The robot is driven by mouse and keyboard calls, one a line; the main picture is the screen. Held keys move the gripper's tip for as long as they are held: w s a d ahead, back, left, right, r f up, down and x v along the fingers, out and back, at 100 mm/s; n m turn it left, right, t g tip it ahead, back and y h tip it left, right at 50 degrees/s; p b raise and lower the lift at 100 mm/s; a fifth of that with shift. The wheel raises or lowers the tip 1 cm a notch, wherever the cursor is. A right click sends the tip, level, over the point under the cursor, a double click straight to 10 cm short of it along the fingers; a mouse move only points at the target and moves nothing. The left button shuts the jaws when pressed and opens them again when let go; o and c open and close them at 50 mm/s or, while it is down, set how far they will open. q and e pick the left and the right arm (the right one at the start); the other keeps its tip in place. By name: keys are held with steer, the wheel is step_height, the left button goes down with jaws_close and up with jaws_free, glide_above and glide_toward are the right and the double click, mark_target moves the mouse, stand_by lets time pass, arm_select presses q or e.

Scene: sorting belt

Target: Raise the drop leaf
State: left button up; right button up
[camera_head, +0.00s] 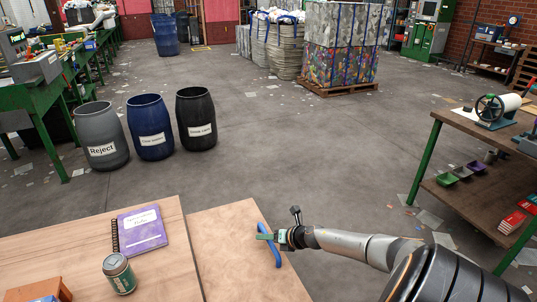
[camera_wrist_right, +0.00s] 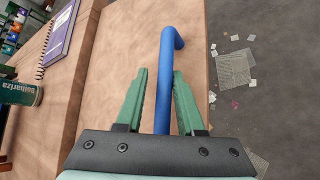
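The drop leaf (camera_head: 225,235) is a light wooden panel beside the right edge of the wooden tabletop (camera_head: 60,245). It looks close to level, with a seam and what seems a small step down from the tabletop. A blue bar handle (camera_head: 277,259) runs along the leaf's outer right edge. My right gripper (camera_head: 266,237) reaches in from the right at this handle. In the right wrist view the blue handle (camera_wrist_right: 166,60) runs between the two green fingers (camera_wrist_right: 160,88), with gaps visible on both sides. My left gripper is not in view.
A purple notebook (camera_head: 141,229), a green can (camera_head: 119,274) and an orange-brown box (camera_head: 38,289) are on the tabletop. Grey, blue and black barrels (camera_head: 195,118) stand beyond. A shelved workbench (camera_head: 455,125) stands at the right. Floor between is open, with paper scraps.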

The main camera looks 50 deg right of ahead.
steer(key=shift+o, duration=1.4)
steer(key=shift+w+a, duration=0.1)
steer(key=shift+a, duration=0.05)
steer(key=shift+o, duration=0.2)
steer(key=shift+s+r, duration=0.1)
steer(key=shift+s, duration=0.1)
steer(key=p+v, duration=0.3)
steer(key=v, duration=0.9)
steer(key=shift+r, duration=0.15)
